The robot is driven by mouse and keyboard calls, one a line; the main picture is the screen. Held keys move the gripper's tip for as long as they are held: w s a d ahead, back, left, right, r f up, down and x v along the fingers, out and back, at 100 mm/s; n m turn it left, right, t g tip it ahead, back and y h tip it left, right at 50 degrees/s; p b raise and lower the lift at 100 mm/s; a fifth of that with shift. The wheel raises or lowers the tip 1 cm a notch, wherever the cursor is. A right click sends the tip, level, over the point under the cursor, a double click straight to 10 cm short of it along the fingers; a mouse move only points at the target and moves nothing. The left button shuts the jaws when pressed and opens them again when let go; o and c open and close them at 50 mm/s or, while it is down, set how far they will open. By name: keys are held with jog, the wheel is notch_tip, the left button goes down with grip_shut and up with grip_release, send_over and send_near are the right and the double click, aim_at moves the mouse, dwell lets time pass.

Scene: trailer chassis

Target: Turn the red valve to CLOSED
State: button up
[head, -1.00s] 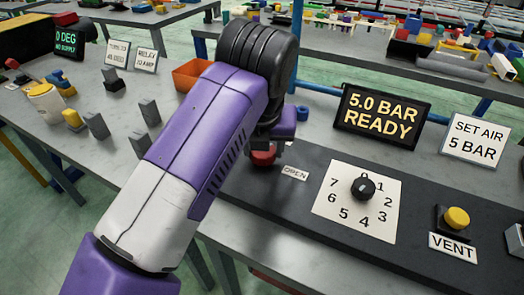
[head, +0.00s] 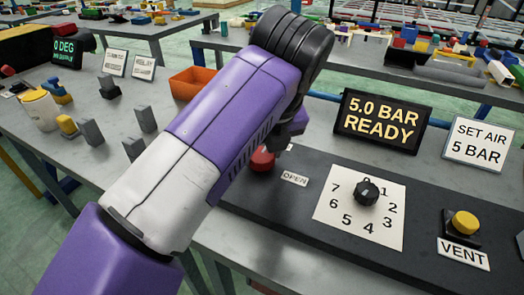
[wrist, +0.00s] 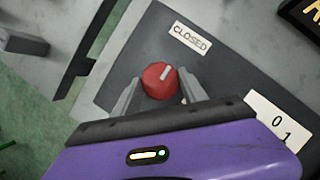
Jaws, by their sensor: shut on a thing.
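The red valve (wrist: 156,87) is a round knob with a white pointer mark. In the wrist view its mark points up and right, roughly toward the CLOSED label (wrist: 191,38). My gripper (wrist: 159,76) has one grey finger on each side of the knob and is shut on it. In the head view the red valve (head: 262,161) shows beside my forearm, left of the OPEN label (head: 294,179). My arm hides most of the gripper there.
Right of the valve on the dark panel are a numbered dial (head: 366,192) and a yellow VENT button (head: 463,223). A display (head: 381,121) reads 5.0 BAR READY. An orange bin (head: 194,83) and several grey blocks stand to the left.

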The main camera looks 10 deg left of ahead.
jog(key=o, duration=1.4)
jog(key=p+v, duration=0.2)
jog(key=v, duration=0.5)
jog(key=shift+s+r+p, duration=0.1)
jog(key=shift+r+p, duration=0.25)
jog(key=shift+r, duration=0.05)
